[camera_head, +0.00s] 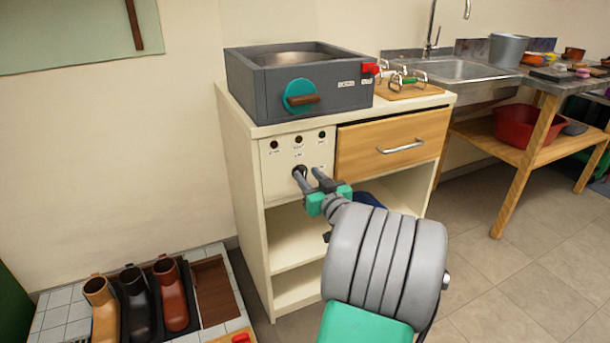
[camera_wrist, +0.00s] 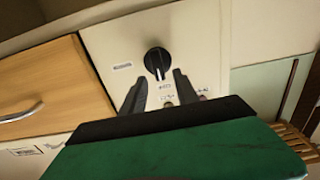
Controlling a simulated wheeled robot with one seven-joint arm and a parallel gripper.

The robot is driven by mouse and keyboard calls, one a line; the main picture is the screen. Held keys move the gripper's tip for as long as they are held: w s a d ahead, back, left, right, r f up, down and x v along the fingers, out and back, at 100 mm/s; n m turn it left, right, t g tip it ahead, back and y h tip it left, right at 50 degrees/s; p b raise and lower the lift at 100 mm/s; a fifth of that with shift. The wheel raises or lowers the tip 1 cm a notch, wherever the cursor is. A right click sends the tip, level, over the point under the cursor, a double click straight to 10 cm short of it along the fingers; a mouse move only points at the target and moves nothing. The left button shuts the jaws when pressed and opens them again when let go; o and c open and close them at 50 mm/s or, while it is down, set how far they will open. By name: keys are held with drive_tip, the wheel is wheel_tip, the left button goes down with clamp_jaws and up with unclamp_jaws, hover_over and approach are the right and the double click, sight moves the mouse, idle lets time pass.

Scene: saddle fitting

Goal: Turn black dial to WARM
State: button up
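The black dial (camera_wrist: 157,60) sits on a cream control panel (camera_wrist: 205,45), and its pointer shows as a light line. In the head view the dial (camera_head: 299,171) is partly hidden by my gripper. My gripper (camera_wrist: 158,82) is open, with its two dark fingers apart. The fingertips point at the panel, on either side of the dial's lower edge in the wrist view. I cannot tell whether they touch it. In the head view my gripper (camera_head: 308,172) is in front of the panel. The small labels around the dial are too blurred to read.
Small indicator lamps (camera_head: 298,140) sit above the dial. A wooden drawer (camera_head: 393,146) with a metal handle (camera_head: 402,147) is right of the panel. A grey box with a teal knob (camera_head: 300,95) stands on the cabinet top. Open shelves (camera_head: 295,240) are below.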

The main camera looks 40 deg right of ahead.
drive_tip(key=shift+x, duration=1.1)
clamp_jaws()
